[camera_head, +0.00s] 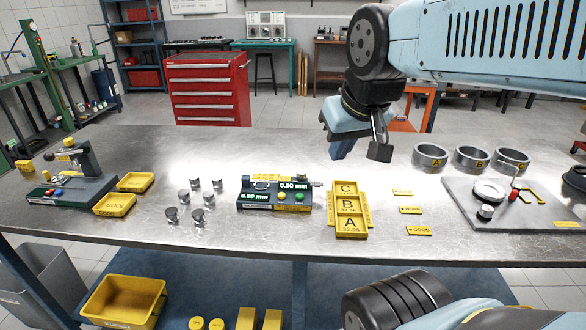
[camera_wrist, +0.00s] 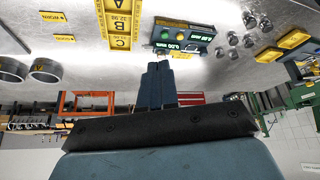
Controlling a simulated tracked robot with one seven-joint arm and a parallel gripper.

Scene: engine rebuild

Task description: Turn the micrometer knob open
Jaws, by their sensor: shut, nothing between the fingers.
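The micrometer station (camera_head: 273,205) is a dark block on the metal table, with two displays reading 0.00 mm and a yellow and a green button. A small grey knob (camera_head: 317,184) sticks out at its right end, close to a round silver part. In the wrist view the station (camera_wrist: 187,41) appears upside down, beyond my fingertips.
A yellow tray marked A, B, C (camera_head: 350,231) stands right of the station. Several small metal cylinders (camera_head: 195,200) stand to its left. Yellow label plates (camera_head: 411,210), several grey rings (camera_head: 430,156) and a grey fixture plate (camera_head: 530,216) lie further right. Yellow bins (camera_head: 115,204) are at left.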

